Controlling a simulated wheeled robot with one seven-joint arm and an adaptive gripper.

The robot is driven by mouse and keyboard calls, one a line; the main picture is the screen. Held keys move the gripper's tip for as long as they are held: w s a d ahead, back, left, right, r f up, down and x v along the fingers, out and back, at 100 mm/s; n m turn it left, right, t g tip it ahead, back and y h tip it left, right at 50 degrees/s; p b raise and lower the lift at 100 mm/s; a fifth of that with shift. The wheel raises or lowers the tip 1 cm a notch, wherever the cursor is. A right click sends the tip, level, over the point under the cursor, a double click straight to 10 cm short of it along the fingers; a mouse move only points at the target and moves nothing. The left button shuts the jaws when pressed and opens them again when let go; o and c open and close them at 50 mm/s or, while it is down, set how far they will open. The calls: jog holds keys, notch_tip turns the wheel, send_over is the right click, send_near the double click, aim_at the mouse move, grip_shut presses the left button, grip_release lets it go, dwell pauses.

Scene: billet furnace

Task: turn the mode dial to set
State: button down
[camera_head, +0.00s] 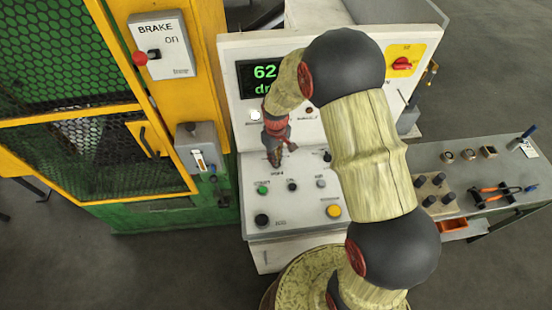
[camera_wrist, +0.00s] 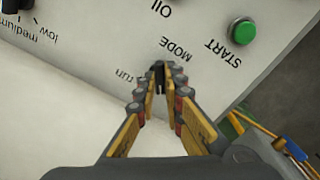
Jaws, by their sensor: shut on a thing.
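The black mode dial (camera_wrist: 156,72) sits on the white panel between my fingertips in the wrist view. The word MODE is printed beside it and "run" stands to its left; no "set" label shows, and the fingers hide part of the dial's surroundings. My gripper (camera_wrist: 160,82) is shut on the dial. In the head view my gripper (camera_head: 276,155) reaches down to the upper left of the sloping console, and the dial is hard to make out there.
A green START button (camera_wrist: 242,32) is close to the dial. A low/medium selector (camera_wrist: 14,28) is at the upper left of the wrist view. The console also bears a yellow button (camera_head: 334,211) and a black knob (camera_head: 262,220). A yellow-framed green mesh guard (camera_head: 90,150) stands left.

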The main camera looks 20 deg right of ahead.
jog(key=shift+n, duration=1)
jog(key=c, duration=1.9)
grip_release()
notch_tip(320, 180, up, 12)
